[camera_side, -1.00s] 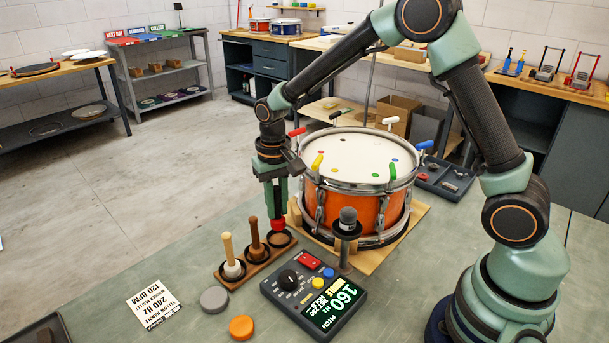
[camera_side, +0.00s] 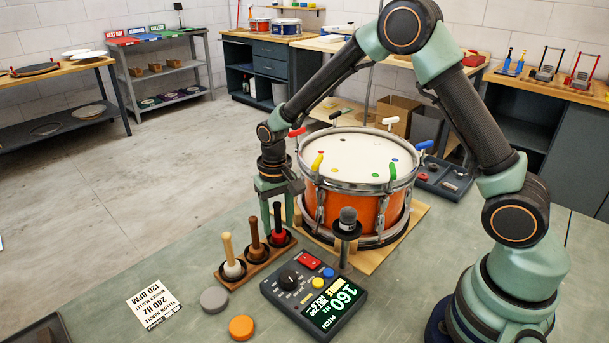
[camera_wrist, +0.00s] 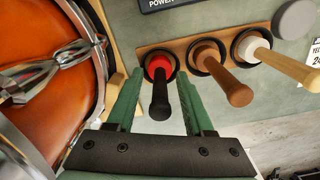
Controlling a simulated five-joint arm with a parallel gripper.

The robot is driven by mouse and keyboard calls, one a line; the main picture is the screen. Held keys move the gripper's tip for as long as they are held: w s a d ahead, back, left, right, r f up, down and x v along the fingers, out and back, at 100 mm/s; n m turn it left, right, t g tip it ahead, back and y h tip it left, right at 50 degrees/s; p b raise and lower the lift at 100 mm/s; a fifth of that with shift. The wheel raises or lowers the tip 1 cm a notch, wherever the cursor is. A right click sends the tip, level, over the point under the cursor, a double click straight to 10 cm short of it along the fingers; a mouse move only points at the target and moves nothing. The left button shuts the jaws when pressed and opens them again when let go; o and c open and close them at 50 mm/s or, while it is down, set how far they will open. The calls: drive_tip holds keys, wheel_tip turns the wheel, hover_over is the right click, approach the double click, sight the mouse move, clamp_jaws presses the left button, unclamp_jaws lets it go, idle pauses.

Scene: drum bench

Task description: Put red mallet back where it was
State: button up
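The red mallet (camera_side: 278,226) stands upright in the right-hand ring of the wooden mallet holder (camera_side: 233,279), its red head down and its black handle up. In the wrist view the red mallet (camera_wrist: 160,88) shows its head inside the dark ring, with the handle pointing toward me. My gripper (camera_side: 277,215) is above and around the handle in the side view. In the wrist view my gripper (camera_wrist: 157,95) is open, with one green finger on each side of the mallet and a gap to each. Nothing is held.
A brown mallet (camera_side: 254,238) and a white-headed mallet (camera_side: 229,255) stand in the same holder. The orange drum (camera_side: 345,207) is close on the right. A microphone (camera_side: 347,222) and a tuner box (camera_side: 314,290) are in front. Clear bench lies left of the holder.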

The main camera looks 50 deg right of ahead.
drive_tip(key=shift+r, duration=0.15)
wheel_tip(320, 180, up, 12)
drive_tip(key=shift+r, duration=0.1)
idle(0.4)
drive_tip(key=s+d+r+n+t, duration=0.1)
drive_tip(key=s+d+r+t, duration=0.1)
drive_tip(key=s+r, duration=0.2)
drive_tip(key=s+d+r+n+t, duration=0.2)
drive_tip(key=s+r+t, duration=0.1)
drive_tip(key=s, duration=0.8)
drive_tip(key=shift+s+d+r+n+t, duration=0.25)
drive_tip(key=shift+d+r+n+t, duration=0.1)
drive_tip(key=shift+r, duration=0.25)
